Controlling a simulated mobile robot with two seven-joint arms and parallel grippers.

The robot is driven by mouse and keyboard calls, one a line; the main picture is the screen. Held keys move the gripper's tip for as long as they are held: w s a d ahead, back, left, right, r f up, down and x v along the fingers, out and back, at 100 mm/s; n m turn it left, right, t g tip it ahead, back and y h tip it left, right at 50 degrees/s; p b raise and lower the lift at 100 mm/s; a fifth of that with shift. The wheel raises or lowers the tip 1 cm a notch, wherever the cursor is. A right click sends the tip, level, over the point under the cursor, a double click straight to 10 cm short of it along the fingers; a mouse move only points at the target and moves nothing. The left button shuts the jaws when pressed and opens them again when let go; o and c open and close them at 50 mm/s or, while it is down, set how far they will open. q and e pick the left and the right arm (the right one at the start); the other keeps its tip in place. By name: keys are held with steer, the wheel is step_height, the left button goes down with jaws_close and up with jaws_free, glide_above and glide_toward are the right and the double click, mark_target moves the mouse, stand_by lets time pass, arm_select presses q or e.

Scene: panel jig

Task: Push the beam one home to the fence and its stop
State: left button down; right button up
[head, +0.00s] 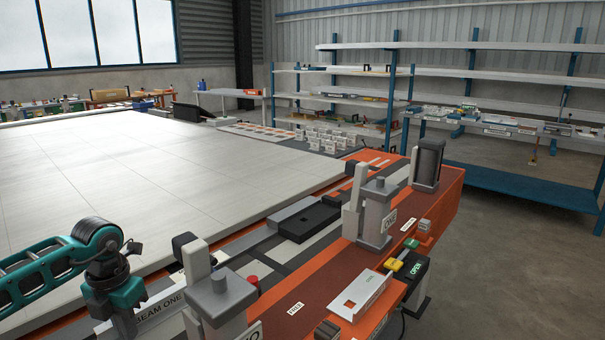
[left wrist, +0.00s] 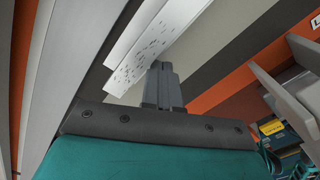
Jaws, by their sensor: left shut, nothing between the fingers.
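A light strip lettered BEAM ONE (head: 162,307) shows low in the head view, just right of my left gripper (head: 122,318). In the left wrist view, pale bars, one with dark specks (left wrist: 155,50), lie beyond my left fingertips (left wrist: 160,72). The fingers are shut with nothing between them, close to the bars in that picture. I cannot tell whether they touch. Which surface is the fence and which part is the stop is not clear. A grey block with a round knob (head: 219,297) stands right of the strip. My right gripper is not in view.
The orange jig edge (head: 440,200) carries another upright clamp (head: 376,212), a dark cylinder unit (head: 427,163) and a white bracket (head: 357,296). A black block (head: 310,218) lies on the striped bed. The large pale panel (head: 150,185) is bare. Blue shelves (head: 520,185) stand behind.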

arm_select(q)
steer(key=shift+w+a+b, duration=0.35)
steer(key=shift+w+a, duration=0.25)
steer(key=shift+a, duration=0.25)
stand_by(0.4)
steer(key=shift+s+d, duration=0.1)
steer(key=shift+d, duration=0.05)
steer(key=shift+s+d+p, duration=0.2)
steer(key=shift+p, duration=0.2)
steer(key=shift+s+d, duration=0.3)
steer(key=shift+d, duration=0.15)
